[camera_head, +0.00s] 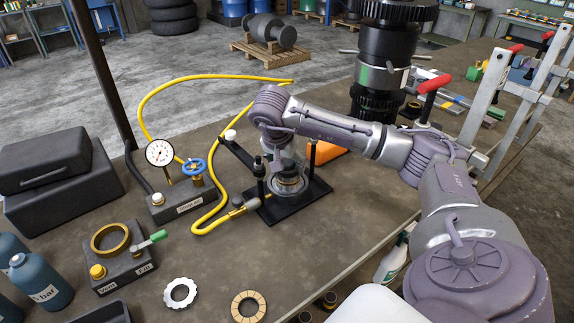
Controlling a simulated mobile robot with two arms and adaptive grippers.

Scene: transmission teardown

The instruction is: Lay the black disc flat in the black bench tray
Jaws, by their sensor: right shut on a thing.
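My right gripper (288,180) points down over the black clamp fixture (310,197), with my arm reaching in from the right. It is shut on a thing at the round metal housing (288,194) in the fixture. The fingers and housing overlap, so I cannot make out the held thing or whether it is clear of the housing. I cannot pick out the black disc by itself. A dark tray (112,306), likely the black bench tray, shows only its far rim at the bottom left edge. My left gripper is not in view.
A white notched ring (180,293) and a tan segmented ring (248,307) lie flat on the bench. A gauge block (182,201) with a yellow hose (209,222), a seal fixture (122,265) and blue bottles (38,283) stand left. A tall black shaft (385,62) stands behind.

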